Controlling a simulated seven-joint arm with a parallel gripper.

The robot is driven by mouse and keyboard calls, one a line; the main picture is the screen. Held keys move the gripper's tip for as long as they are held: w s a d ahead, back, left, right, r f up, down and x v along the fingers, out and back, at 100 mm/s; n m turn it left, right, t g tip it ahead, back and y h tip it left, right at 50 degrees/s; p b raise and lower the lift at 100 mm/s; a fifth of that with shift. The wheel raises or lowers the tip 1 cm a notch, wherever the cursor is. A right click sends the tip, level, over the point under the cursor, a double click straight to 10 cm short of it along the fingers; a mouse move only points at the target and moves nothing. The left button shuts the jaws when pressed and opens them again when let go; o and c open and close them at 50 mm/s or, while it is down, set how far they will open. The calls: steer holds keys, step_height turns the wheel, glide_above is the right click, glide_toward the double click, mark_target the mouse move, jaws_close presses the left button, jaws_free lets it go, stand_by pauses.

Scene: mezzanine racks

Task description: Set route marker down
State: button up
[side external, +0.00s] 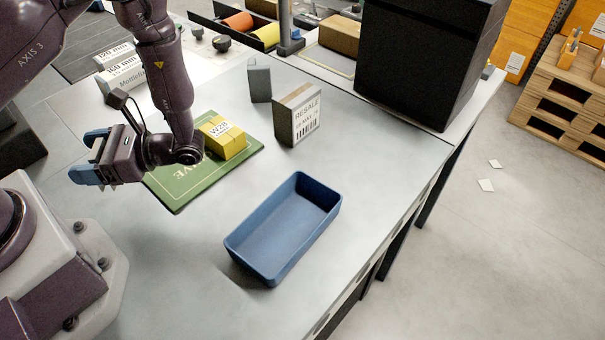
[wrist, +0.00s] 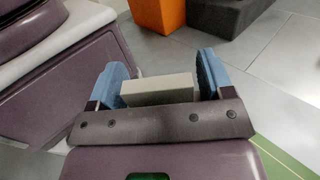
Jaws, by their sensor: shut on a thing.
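My gripper (side external: 84,157) is shut on the route marker, a plain pale grey block (wrist: 158,90). In the wrist view the block sits between the two blue fingers (wrist: 163,75). In the side view the gripper is tipped sideways, fingers pointing left, and appears raised, left of the green mat (side external: 182,192). The block is hard to make out there. No label shows on its visible faces. A yellow box marked W28 (side external: 222,138) rests on the mat, and my arm hides part of the mat.
An empty blue tray (side external: 285,232) stands at the front middle of the grey table. A box with a RESALE label (side external: 298,115) and a small grey block (side external: 259,80) stand behind. A large black case (side external: 428,60) is at back right. The table around the tray is clear.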

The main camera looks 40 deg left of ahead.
steer(key=s+d+f+n+g+h, duration=0.25)
steer(key=d+n+g+h, duration=0.25)
steer(key=d+n+h, duration=0.6)
steer(key=w+d+r+n+t+h, duration=0.2)
steer(key=w+d+n+t+h, duration=0.35)
steer(key=d+h, duration=0.7)
steer(key=w+d+r+n+t+h, duration=0.3)
steer(key=w+n+t, duration=0.4)
steer(key=w+t, duration=0.3)
steer(key=w+d+r+n+t+h, duration=0.2)
steer(key=w+r+n+t, duration=0.1)
steer(key=w+n+t, duration=0.55)
steer(key=shift+m+t, duration=0.5)
steer(key=shift+t, duration=0.2)
steer(key=w+d+f, duration=0.2)
steer(key=w+f, duration=0.1)
steer(key=w, duration=0.2)
steer(key=w+d+f, duration=0.2)
steer(key=w+f, duration=0.1)
steer(key=w, duration=0.2)
steer(key=w+d+f, duration=0.2)
steer(key=w+f, duration=0.2)
steer(key=w, duration=0.1)
steer(key=shift+d+f, duration=0.1)
steer(key=shift+f, duration=1.55)
